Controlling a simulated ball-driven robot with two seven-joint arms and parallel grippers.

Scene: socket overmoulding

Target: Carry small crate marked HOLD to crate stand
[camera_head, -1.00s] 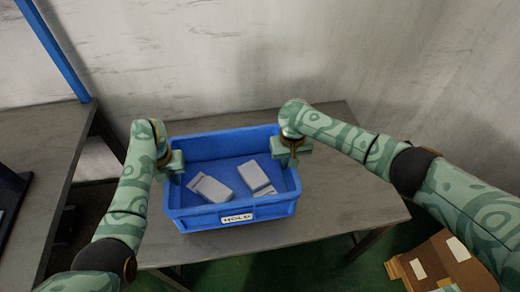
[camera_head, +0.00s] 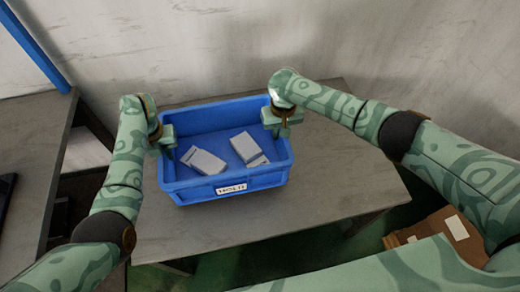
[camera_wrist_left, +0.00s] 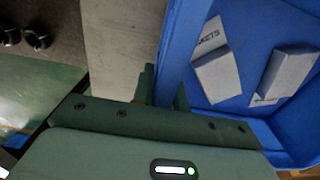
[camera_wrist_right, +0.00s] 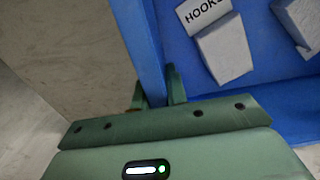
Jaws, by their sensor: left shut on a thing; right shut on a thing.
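The blue crate (camera_head: 226,190) is in the middle of the head view, upright over a grey-topped table (camera_head: 330,185). A white label (camera_head: 231,189) is on its front wall; its lettering is blurred now. Two pale grey boxes (camera_head: 205,162) (camera_head: 247,148) lie inside. My left gripper (camera_head: 164,140) is shut on the crate's left wall, also in the left wrist view (camera_wrist_left: 163,88). My right gripper (camera_head: 280,118) is shut on its right wall; the right wrist view shows the fingers (camera_wrist_right: 157,88) around the rim. Whether the crate's bottom touches the tabletop, I cannot tell.
Another grey table (camera_head: 30,135) stands at the left, with a blue post (camera_head: 35,42) rising behind it. A cardboard box (camera_head: 440,232) is on the green floor at lower right. A pale wall (camera_head: 200,45) closes the back. The tabletop right of the crate is clear.

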